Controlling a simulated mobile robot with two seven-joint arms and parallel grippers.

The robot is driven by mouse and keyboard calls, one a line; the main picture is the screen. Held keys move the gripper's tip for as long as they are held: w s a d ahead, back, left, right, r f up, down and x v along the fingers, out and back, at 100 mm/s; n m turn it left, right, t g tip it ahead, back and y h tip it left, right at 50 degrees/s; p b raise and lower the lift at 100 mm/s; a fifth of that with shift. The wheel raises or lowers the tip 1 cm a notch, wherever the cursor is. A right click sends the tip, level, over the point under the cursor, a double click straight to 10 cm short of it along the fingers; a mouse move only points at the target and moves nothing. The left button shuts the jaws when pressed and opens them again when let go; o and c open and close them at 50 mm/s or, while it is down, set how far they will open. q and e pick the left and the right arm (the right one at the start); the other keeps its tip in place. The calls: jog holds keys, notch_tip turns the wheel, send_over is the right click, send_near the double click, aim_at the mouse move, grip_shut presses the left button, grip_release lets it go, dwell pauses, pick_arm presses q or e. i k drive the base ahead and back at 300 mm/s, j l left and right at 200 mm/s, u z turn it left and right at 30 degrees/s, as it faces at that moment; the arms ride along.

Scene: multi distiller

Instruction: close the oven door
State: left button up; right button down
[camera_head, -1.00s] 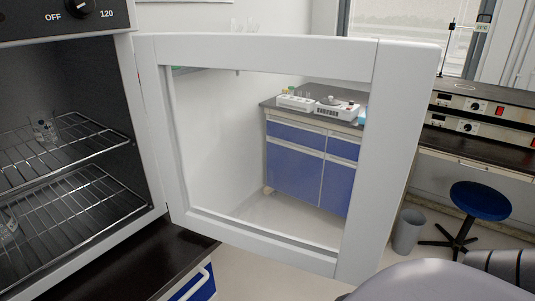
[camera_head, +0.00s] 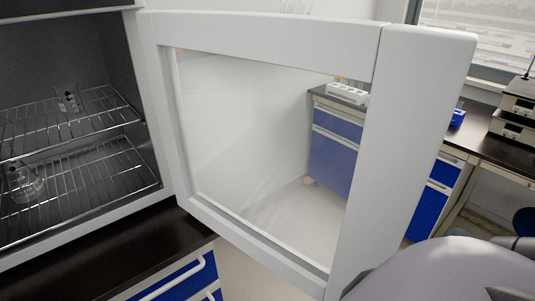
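The white oven door (camera_head: 400,150) stands wide open, swung out to the right from its hinge side next to the oven opening. Its frame surrounds a clear window (camera_head: 250,150). The oven (camera_head: 70,60) is at the left, with its dark inside exposed and two wire racks (camera_head: 85,180) in it. A grey rounded part of my own arm shows at the bottom right, close to the door's lower outer corner; I cannot tell if they touch. Neither gripper's fingers are in view.
A glass beaker (camera_head: 67,98) stands on the upper rack and a flask (camera_head: 24,184) on the lower one. The oven sits on a black bench top (camera_head: 120,255) with blue drawers (camera_head: 180,280) below. A far bench with instruments (camera_head: 515,125) stands at the right.

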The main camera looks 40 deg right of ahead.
aim_at(311, 145)
jog(key=k+l+u, duration=0.2)
jog(key=l, duration=0.2)
jog(key=l+u, duration=0.15)
jog(key=l, duration=0.2)
jog(key=k+l+u, duration=0.2)
jog(key=l, duration=0.15)
jog(key=l+u, duration=0.15)
jog(key=l, duration=0.2)
jog(key=l+u, duration=0.1)
jog(key=l, duration=0.25)
jog(key=k+l+u, duration=0.1)
jog(key=l, duration=0.3)
jog(key=k+l+u, duration=0.1)
jog(key=l, duration=0.25)
jog(key=l+u, duration=0.1)
jog(key=u, duration=0.3)
jog(key=l+u, duration=0.1)
jog(key=u, duration=0.25)
jog(key=l+u, duration=0.25)
jog(key=k+l+u, duration=0.25)
jog(key=l, duration=0.2)
jog(key=l+u, duration=0.1)
jog(key=l, duration=0.3)
jog(key=k+l+u, duration=0.15)
jog(key=l, duration=0.2)
